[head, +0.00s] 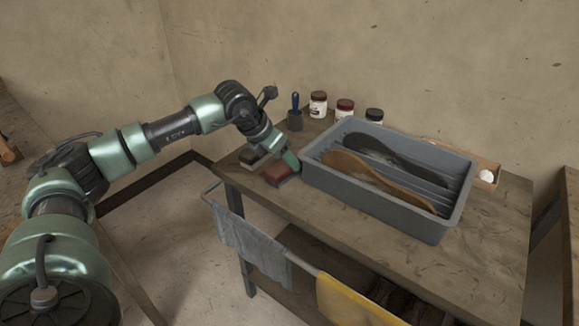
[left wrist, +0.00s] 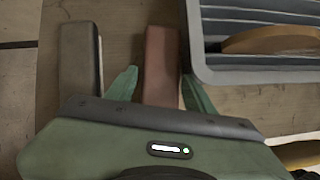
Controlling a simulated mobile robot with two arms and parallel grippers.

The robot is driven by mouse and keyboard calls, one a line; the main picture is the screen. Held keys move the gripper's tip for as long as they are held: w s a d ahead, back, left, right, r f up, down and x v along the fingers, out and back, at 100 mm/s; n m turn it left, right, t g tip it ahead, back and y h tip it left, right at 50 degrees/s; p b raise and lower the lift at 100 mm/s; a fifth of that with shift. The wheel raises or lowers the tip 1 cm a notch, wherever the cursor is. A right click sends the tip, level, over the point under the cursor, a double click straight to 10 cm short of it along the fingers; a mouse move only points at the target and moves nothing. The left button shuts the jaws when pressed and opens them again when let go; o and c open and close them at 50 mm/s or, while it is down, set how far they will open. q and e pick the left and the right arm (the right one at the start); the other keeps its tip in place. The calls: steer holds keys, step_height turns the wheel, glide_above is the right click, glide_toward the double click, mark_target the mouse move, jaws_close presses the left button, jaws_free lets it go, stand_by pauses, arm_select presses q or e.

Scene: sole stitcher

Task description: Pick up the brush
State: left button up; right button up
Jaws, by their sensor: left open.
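A reddish-brown block (head: 279,175) lies near the left end of the table, beside the grey tray. It also shows in the left wrist view (left wrist: 161,62). A grey-brown block with a pale side (left wrist: 80,62), brush-like, lies to its left; it shows in the head view too (head: 252,158). I cannot tell for sure which is the brush. My left gripper (head: 277,160) is open over the reddish-brown block. In the left wrist view its fingers (left wrist: 160,86) stand either side of that block, with no clear contact. My right gripper is not in view.
The grey tray (head: 375,197) holds a brown sole and a dark sole, close to my left gripper's right finger. A blue-handled tool in a dark pot (head: 295,119) and several jars (head: 318,105) stand behind. Cloths (head: 250,246) hang on the front rail.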

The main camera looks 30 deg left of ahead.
arm_select(q)
steer(key=shift+w+d+f, duration=0.15)
steer(key=shift+w+f, duration=0.15)
steer(key=shift+f, duration=0.3)
steer(key=c, duration=1.1)
steer(key=shift+c, duration=0.2)
steer(key=shift+r, duration=0.1)
